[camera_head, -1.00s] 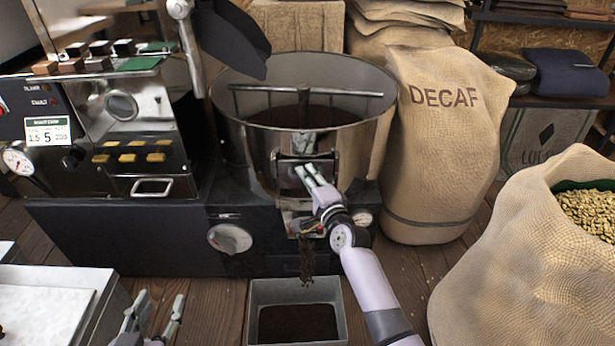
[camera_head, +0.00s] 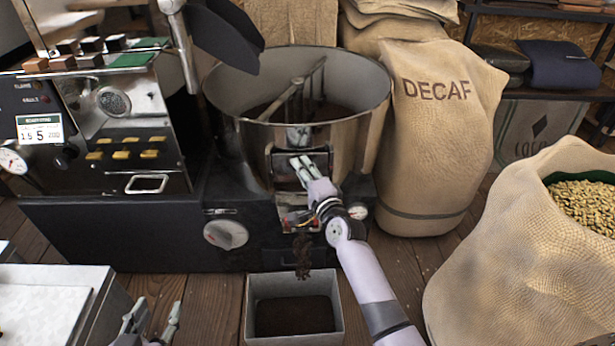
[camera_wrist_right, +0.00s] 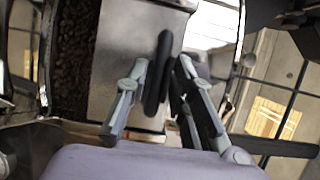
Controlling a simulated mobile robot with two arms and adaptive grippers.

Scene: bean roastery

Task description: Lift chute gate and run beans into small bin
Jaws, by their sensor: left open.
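My right gripper (camera_head: 300,166) is at the chute front below the round cooling drum (camera_head: 340,130). In the right wrist view its fingers (camera_wrist_right: 163,68) close in on both sides of the black gate handle (camera_wrist_right: 157,80). In the head view the gripper hides most of the gate. A stream of dark beans (camera_head: 302,256) falls from the chute mouth into the small grey metal bin (camera_head: 293,284) on the floor below. Dark beans (camera_head: 295,316) cover the bin's bottom. My left gripper (camera_head: 156,310) is open and empty, left of the bin.
The roaster (camera_head: 110,130) with its dial and gauges stands left. A DECAF sack (camera_head: 435,150) stands right of the drum, and an open sack of pale beans (camera_head: 520,250) is at front right. A white-topped metal surface (camera_head: 40,305) is at lower left. Wooden floor shows around the bin.

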